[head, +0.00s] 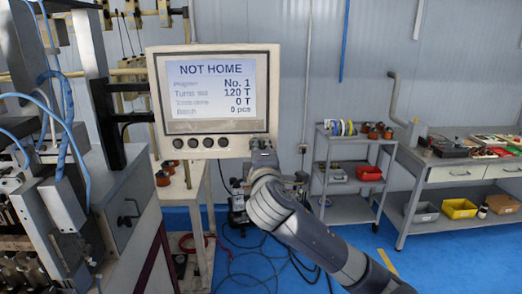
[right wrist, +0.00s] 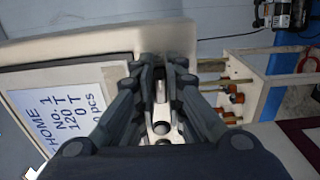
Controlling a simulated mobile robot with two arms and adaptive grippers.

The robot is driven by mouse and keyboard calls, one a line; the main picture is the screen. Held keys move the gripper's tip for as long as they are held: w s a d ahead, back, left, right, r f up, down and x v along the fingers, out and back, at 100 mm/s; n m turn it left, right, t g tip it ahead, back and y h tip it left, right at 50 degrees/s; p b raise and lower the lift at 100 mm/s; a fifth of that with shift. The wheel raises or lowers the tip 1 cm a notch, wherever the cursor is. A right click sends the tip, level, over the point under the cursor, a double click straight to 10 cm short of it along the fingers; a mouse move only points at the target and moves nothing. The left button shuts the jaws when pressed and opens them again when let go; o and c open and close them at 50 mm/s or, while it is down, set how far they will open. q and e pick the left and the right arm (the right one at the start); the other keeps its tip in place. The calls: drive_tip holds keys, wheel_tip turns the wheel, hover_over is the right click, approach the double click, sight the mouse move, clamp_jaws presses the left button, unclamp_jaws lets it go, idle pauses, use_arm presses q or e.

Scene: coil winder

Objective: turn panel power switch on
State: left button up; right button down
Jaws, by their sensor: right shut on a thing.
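The control panel (head: 262,62) is a beige box with a lit screen (head: 211,89) reading "NOT HOME", No. 1, 120 T, 0 T and 0 pcs. Several round dark buttons (head: 193,143) line its lower edge. My right gripper (head: 262,146) is at the panel's lower right corner and hides the power switch in the head view. In the right wrist view its fingers (right wrist: 161,68) are closed together at the panel face, shut on the switch, which they mostly cover. A round pale button (right wrist: 161,128) shows between the fingers. My left gripper is not in view.
The winding machine (head: 130,190) with blue hoses stands at left. A grey cart (head: 347,187) with spools and a red bin stands at the back. A workbench (head: 480,172) with bins is at right. Cables lie on the blue floor below the panel.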

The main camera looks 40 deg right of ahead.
drive_tip(key=shift+d+r, duration=0.1)
drive_tip(key=shift+r, duration=0.1)
drive_tip(key=c, duration=1.7)
unclamp_jaws()
drive_tip(key=shift+o, duration=0.2)
drive_tip(key=shift+f, duration=0.15)
drive_tip(key=v, duration=0.7)
drive_tip(key=shift+f, duration=0.1)
